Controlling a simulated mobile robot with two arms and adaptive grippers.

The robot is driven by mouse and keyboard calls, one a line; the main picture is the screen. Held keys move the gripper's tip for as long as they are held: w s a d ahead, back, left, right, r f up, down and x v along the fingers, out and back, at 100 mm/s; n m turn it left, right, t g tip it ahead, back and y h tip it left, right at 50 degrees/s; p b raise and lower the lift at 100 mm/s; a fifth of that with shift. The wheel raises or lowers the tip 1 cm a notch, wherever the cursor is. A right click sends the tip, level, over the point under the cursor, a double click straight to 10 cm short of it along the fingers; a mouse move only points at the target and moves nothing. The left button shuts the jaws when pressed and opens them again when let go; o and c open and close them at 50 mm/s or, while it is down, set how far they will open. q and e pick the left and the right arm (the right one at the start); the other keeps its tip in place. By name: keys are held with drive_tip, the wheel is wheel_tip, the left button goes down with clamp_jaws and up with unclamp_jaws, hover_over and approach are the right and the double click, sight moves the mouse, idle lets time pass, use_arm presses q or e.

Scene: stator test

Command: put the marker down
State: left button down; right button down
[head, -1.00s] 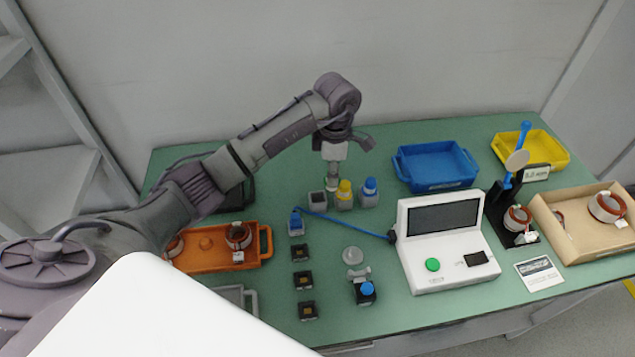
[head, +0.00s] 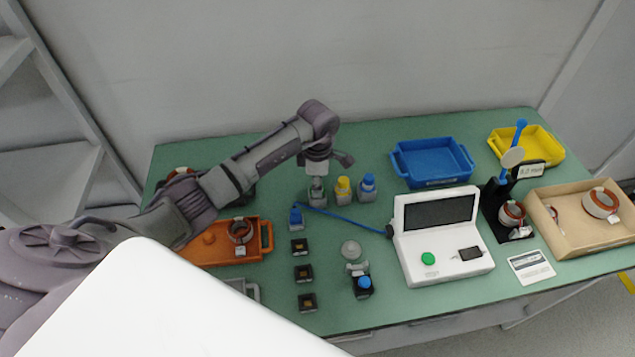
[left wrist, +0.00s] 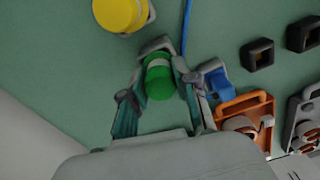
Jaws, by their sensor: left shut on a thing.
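My left gripper (head: 317,178) points down over the grey holder (head: 317,198) at the left end of a short row. In the left wrist view my left gripper (left wrist: 157,95) is shut on the green marker (left wrist: 158,78), with one finger on each side. The rim of the grey holder (left wrist: 155,47) shows just beyond the marker. I cannot tell whether the marker touches the holder's bottom. A yellow marker (head: 343,184) and a blue marker (head: 368,182) stand in the holders to the right. My right gripper is not in view.
A blue probe (head: 296,212) with a cable stands close in front. Several small black blocks (head: 302,273), an orange tray (head: 267,240) and a white tester (head: 445,270) stand around. A blue tray (head: 405,170) is at the back. Green table (head: 330,250) is bare between them.

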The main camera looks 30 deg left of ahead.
use_arm(q)
drive_tip(key=shift+f, duration=0.35)
drive_tip(key=c, duration=0.9)
unclamp_jaws()
drive_tip(key=shift+o, duration=0.2)
drive_tip(key=shift+r, duration=0.15)
drive_tip(key=shift+r+p, duration=0.35)
drive_tip(key=shift+w+r, duration=0.1)
drive_tip(key=shift+r, duration=0.25)
wheel_tip(320, 180, up, 11)
drive_tip(key=b, duration=0.3)
drive_tip(key=shift+r+b, duration=0.15)
drive_tip(key=shift+b, duration=0.25)
